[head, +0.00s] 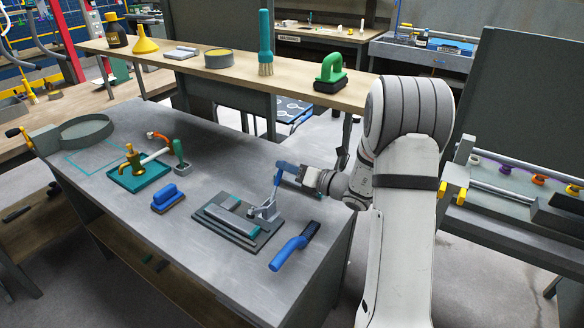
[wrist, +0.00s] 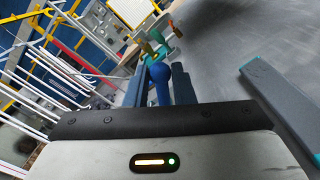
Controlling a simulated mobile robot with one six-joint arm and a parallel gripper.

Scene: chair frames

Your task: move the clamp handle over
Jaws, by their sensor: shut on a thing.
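The toggle clamp (head: 266,211) is grey metal and stands at the right end of a dark base plate (head: 210,226) on the grey bench. Its blue handle (head: 278,178) points up, nearly upright. My gripper (head: 287,169) reaches in from the right and is shut on the handle near its top. In the wrist view, the blue handle (wrist: 160,82) shows between the two grey fingers (wrist: 158,86). The fingers hide part of the handle. A grey bar with a teal strip lies on the base plate, left of the clamp.
A blue-handled brush (head: 291,249) lies right of the plate, near the bench's front edge. A blue block brush (head: 168,199) and a teal tray (head: 122,180) with a brass fixture are to the left. A raised wooden shelf (head: 290,82) with several items runs behind.

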